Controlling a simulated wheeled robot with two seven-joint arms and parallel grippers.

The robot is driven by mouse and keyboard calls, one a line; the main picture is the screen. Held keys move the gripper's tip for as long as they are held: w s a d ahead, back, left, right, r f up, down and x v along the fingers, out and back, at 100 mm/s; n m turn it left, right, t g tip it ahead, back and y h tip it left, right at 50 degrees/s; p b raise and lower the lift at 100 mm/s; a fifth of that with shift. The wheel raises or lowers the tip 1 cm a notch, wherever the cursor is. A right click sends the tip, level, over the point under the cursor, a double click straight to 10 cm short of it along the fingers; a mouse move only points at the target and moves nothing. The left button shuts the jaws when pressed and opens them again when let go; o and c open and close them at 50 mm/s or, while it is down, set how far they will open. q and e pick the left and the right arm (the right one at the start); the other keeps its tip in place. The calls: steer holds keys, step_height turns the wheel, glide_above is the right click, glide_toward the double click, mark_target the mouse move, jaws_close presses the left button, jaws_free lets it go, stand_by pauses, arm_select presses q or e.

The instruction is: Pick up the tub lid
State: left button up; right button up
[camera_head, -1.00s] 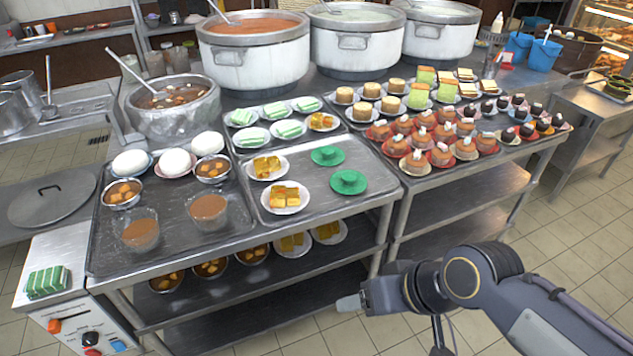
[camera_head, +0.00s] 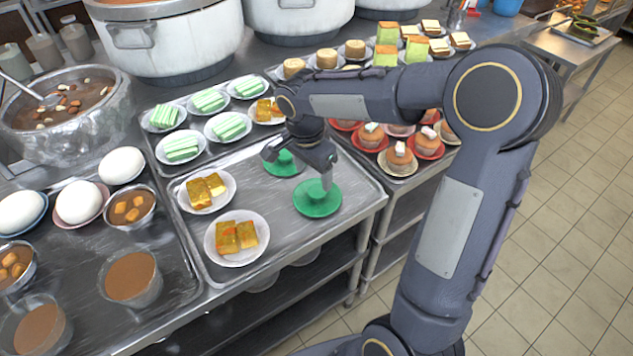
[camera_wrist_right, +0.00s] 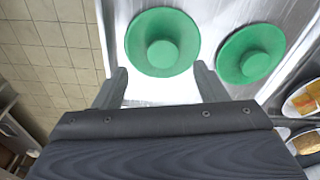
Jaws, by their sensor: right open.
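Two green round lids with raised knobs lie flat on the metal tray (camera_head: 300,248). The nearer lid (camera_head: 318,202) is by the tray's right edge, and the other lid (camera_head: 282,168) is just behind it. My right gripper (camera_head: 300,166) is over the lids with its fingers apart and empty, partly covering both. In the right wrist view, the open fingers (camera_wrist_right: 160,72) point toward the left lid (camera_wrist_right: 162,55), with its knob between their lines. The right lid (camera_wrist_right: 250,62) lies outside the right finger. My left gripper is not in view.
Plates of yellow cakes (camera_head: 237,238) stand left of the lids, and green-striped cakes (camera_head: 181,150) behind. Muffins on small plates (camera_head: 399,158) stand to the right, partly behind my arm. Large pots (camera_head: 165,45) line the back. Open floor (camera_head: 560,240) lies at the right.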

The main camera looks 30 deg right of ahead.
mark_target(317, 191)
steer(key=f, duration=0.2)
steer(key=d+f, duration=0.1)
steer(key=f, duration=0.4)
steer(key=shift+w+d+f, duration=0.15)
steer(key=shift+w+d, duration=0.05)
steer(key=shift+w, duration=0.2)
steer(key=c, duration=1)
